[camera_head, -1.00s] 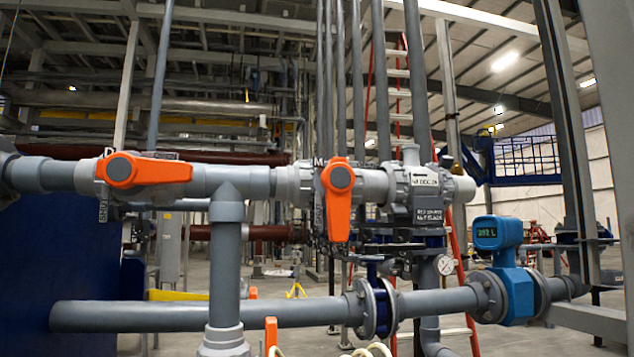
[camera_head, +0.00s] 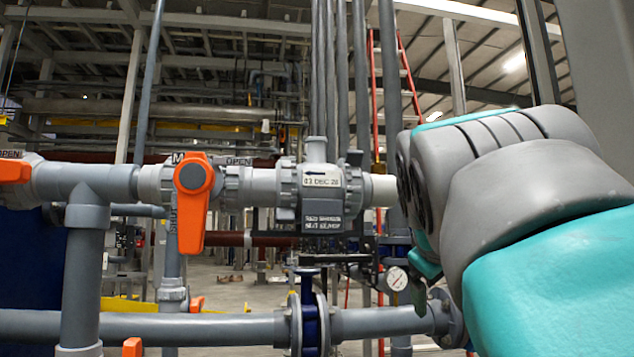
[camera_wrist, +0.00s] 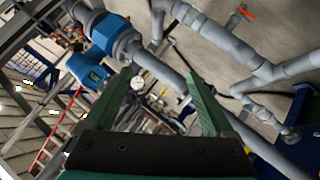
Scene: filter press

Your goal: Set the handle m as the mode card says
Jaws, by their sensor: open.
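The orange handle m (camera_head: 194,205) is on the grey horizontal pipe, left of centre in the head view. I cannot make out a mode card.
Another orange handle (camera_head: 14,171) lies along the pipe at the left edge. A grey valve body (camera_head: 322,190) with a date tag and a dark text plate sits right of handle m. A gauge (camera_head: 396,279) is below my arm. A blue meter (camera_wrist: 88,70) shows in the wrist view.

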